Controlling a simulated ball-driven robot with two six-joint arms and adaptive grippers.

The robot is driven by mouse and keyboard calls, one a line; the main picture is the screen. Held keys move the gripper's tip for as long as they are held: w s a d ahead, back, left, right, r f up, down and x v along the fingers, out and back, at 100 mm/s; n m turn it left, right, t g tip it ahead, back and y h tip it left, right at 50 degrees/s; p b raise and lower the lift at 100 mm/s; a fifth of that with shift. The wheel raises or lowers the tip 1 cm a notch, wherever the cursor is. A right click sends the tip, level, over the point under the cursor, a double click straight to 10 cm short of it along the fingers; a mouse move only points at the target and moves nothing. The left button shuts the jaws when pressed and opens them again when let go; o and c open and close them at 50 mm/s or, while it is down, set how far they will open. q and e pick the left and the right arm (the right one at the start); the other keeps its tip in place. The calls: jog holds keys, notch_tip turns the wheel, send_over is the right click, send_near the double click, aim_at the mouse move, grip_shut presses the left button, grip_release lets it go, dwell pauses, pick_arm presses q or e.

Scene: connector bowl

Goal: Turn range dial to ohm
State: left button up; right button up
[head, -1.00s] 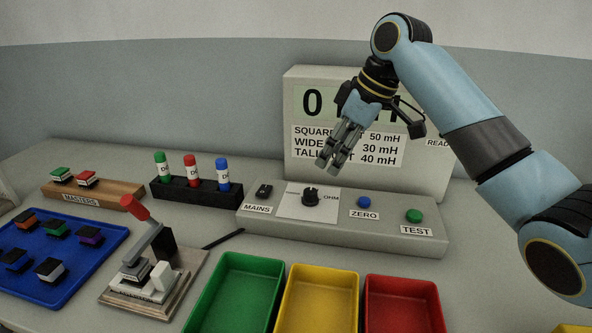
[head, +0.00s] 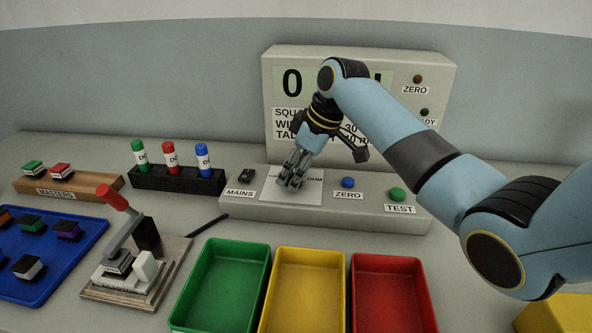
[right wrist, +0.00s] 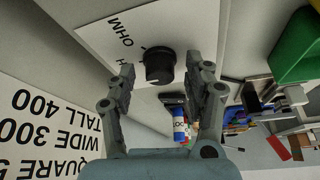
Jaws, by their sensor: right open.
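The range dial (right wrist: 159,67) is a black round knob on a white plate with OHM lettering (right wrist: 121,32). In the right wrist view it sits between and just beyond my fingertips, with a gap visible on both sides. A pale mark shows on the knob; I cannot tell which label it points to. My right gripper (head: 290,183) is open and empty, pointing down over the dial plate (head: 309,196) of the grey console. It hides the dial in the head view; it also shows in the right wrist view (right wrist: 166,77). My left gripper is not in view.
The MAINS switch (head: 246,176) stands left of the plate; the blue ZERO button (head: 348,183) and green TEST button (head: 397,194) stand right. The meter box (head: 440,70) rises behind. Green (head: 263,250), yellow (head: 337,258) and red (head: 420,275) trays lie in front.

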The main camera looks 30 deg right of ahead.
grip_shut()
jog(key=shift+r+m+p, duration=0.25)
jog(key=shift+m+p, duration=0.15)
jog(key=shift+p, duration=0.5)
jog(key=m+h+p, duration=0.1)
jog(key=m+p, duration=0.2)
jog(key=p, duration=0.1)
jog(key=m+t+h+p, duration=0.1)
jog(key=m+p, duration=0.1)
jog(key=p, duration=0.2)
jog(key=shift+a+r+m, duration=0.1)
jog(key=shift+a+m, duration=0.1)
jog(key=shift+m, duration=0.2)
jog(key=shift+m+h+p, duration=0.7)
jog(key=shift+m+p, duration=0.35)
jog(key=shift+m, duration=0.15)
jog(key=shift+f+m+h+p, duration=0.25)
jog(key=shift+m+h+p, duration=0.3)
jog(key=shift+m, duration=0.95)
grip_release()
